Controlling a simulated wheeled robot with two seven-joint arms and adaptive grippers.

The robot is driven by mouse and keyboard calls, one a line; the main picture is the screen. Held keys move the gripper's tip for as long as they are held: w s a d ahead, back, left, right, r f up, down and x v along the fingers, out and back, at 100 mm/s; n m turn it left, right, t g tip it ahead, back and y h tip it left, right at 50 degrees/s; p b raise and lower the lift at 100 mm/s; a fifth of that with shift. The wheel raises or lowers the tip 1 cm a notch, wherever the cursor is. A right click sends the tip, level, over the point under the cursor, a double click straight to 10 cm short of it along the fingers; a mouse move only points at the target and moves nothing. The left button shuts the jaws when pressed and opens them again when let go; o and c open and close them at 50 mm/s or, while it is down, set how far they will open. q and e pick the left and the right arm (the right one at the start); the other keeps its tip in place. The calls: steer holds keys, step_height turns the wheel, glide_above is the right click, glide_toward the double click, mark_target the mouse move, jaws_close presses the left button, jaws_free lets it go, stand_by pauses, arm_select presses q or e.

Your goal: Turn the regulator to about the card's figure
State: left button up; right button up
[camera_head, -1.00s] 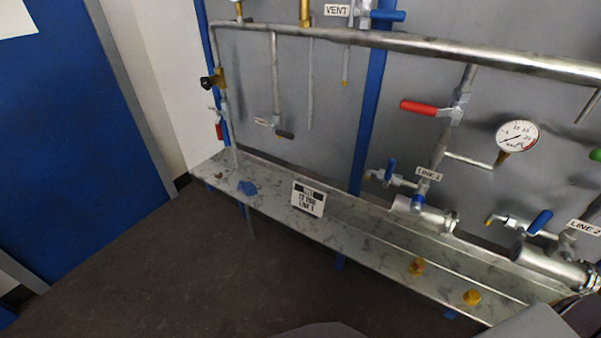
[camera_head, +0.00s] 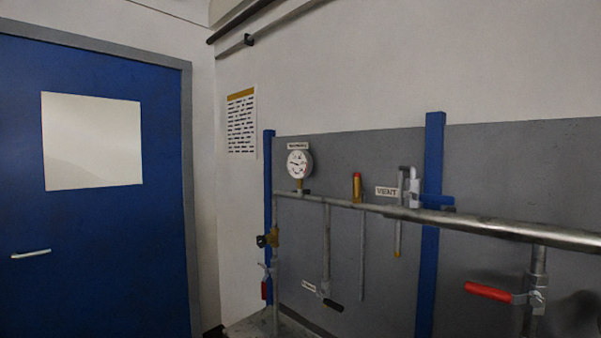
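A brass fitting with a dark knob (camera_head: 267,240) sits on the vertical pipe at the left end of the pipework; it looks like the regulator. A round white gauge (camera_head: 299,163) stands above it on the horizontal pipe, under a small label too small to read. Its needle reading cannot be made out. The card with the figure is out of view now. Neither of my grippers is in view.
A grey panel (camera_head: 390,160) with blue posts (camera_head: 428,270) carries the pipe (camera_head: 470,222), a VENT label (camera_head: 387,191) and a red-handled valve (camera_head: 488,291). A blue door (camera_head: 90,245) is on the left. A printed notice (camera_head: 241,122) hangs on the wall.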

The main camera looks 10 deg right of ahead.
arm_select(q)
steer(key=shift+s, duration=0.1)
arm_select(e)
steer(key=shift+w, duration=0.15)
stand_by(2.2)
